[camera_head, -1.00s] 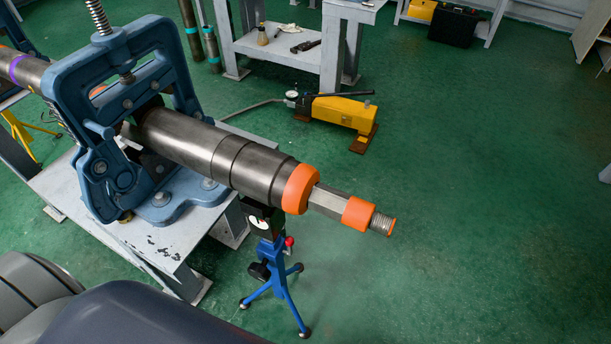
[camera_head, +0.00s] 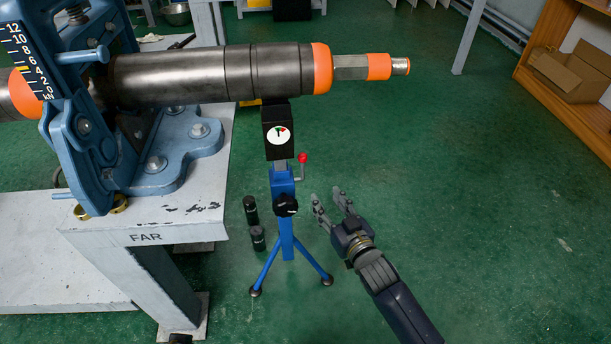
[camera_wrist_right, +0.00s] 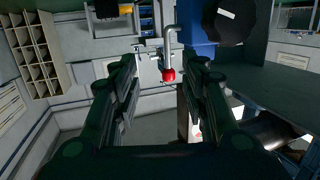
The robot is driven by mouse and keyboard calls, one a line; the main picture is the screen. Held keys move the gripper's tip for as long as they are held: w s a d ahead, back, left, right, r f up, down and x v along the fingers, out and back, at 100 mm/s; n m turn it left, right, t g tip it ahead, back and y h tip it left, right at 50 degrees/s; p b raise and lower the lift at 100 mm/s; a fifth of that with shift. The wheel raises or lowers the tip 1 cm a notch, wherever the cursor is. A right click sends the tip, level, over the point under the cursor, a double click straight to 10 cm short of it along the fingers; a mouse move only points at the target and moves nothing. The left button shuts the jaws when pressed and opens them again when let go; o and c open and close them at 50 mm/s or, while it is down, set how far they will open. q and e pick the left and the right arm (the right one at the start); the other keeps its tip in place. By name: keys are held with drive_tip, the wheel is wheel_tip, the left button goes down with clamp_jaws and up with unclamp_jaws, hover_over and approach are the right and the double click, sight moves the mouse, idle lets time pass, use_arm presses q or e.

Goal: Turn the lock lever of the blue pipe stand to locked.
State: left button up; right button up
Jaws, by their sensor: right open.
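The blue pipe stand (camera_head: 283,187) stands on the floor under the pipe's overhanging end, with a black head and a round dial (camera_head: 279,134). Its lock lever (camera_head: 302,164) is a thin metal rod with a red knob, on the right side of the column. In the right wrist view the red knob (camera_wrist_right: 168,75) shows beyond and between the fingers, and the blue column (camera_wrist_right: 194,25) is above. My right gripper (camera_head: 329,204) is open and empty, right of the stand and lower than the lever, apart from it. My left gripper is not in view.
A steel pipe (camera_head: 190,77) with orange collars (camera_head: 321,68) lies in a blue vise (camera_head: 85,125) on a grey bench (camera_head: 180,215). A black knob (camera_head: 286,205) sits on the stand's column. The floor on the right is clear.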

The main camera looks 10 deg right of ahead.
drive_tip(key=t+y+b, duration=0.1)
approach(304, 159)
drive_tip(key=s, duration=0.2)
drive_tip(key=x, duration=0.2)
drive_tip(key=b+x, duration=0.1)
drive_tip(key=x, duration=0.3)
drive_tip(key=shift+w+d+b, duration=0.3)
drive_tip(key=shift+w+b, duration=0.05)
drive_tip(key=b+x, duration=0.1)
drive_tip(key=x, duration=0.3)
drive_tip(key=shift+w, duration=0.15)
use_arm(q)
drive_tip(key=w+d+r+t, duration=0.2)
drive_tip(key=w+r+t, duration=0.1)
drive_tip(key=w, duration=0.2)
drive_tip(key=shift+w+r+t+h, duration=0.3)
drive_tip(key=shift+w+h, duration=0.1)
use_arm(e)
clamp_jaws()
